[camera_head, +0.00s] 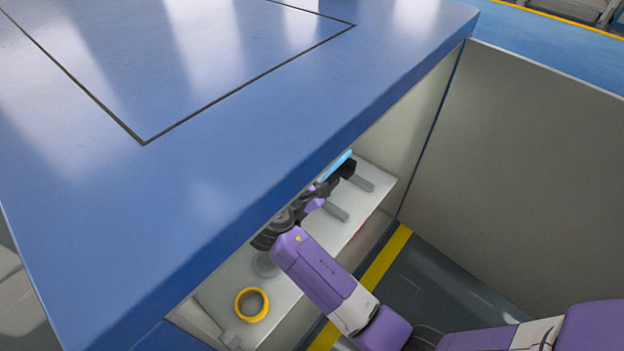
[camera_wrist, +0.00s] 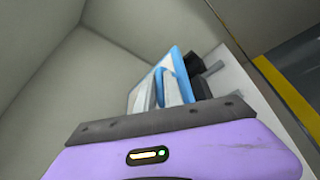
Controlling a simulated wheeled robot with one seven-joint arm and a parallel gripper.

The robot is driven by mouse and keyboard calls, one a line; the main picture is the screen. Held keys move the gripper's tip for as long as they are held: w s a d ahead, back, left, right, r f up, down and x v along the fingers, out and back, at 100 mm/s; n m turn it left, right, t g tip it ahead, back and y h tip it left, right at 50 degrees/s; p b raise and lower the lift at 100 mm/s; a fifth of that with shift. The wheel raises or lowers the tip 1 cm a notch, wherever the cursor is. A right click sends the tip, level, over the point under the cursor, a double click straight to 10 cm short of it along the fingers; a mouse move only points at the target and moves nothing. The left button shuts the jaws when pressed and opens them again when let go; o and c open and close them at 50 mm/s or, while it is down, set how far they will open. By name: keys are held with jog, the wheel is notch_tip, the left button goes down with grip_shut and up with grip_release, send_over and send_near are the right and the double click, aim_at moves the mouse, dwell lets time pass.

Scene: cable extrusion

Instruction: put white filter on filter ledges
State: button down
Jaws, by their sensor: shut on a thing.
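The white filter has a blue frame and a pale panel (camera_wrist: 143,98) in the wrist view. In the head view only a thin blue edge of the filter (camera_head: 337,166) shows, just inside the opening under the blue top. My gripper (camera_head: 344,174) reaches into this opening and is shut on the filter. Its dark fingers (camera_wrist: 199,79) show beside the filter's blue frame. Two short grey bars, which look like the filter ledges, stick out on the white surface near my gripper: one below it (camera_head: 336,210) and one to its right (camera_head: 361,183). Contact between filter and bars cannot be told.
The large blue cabinet top (camera_head: 230,130) overhangs the opening and hides much of its inside. A yellow ring (camera_head: 252,305) lies at the lower left of the white surface (camera_head: 285,292). A grey side panel (camera_head: 540,150) stands at the right, above a yellow-striped floor.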

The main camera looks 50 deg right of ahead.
notch_tip(320, 180, down, 6)
jog(key=shift+r+b, duration=0.15)
jog(key=shift+b, duration=0.25)
jog(key=c, duration=1.5)
grip_release()
jog(key=shift+o, duration=0.2)
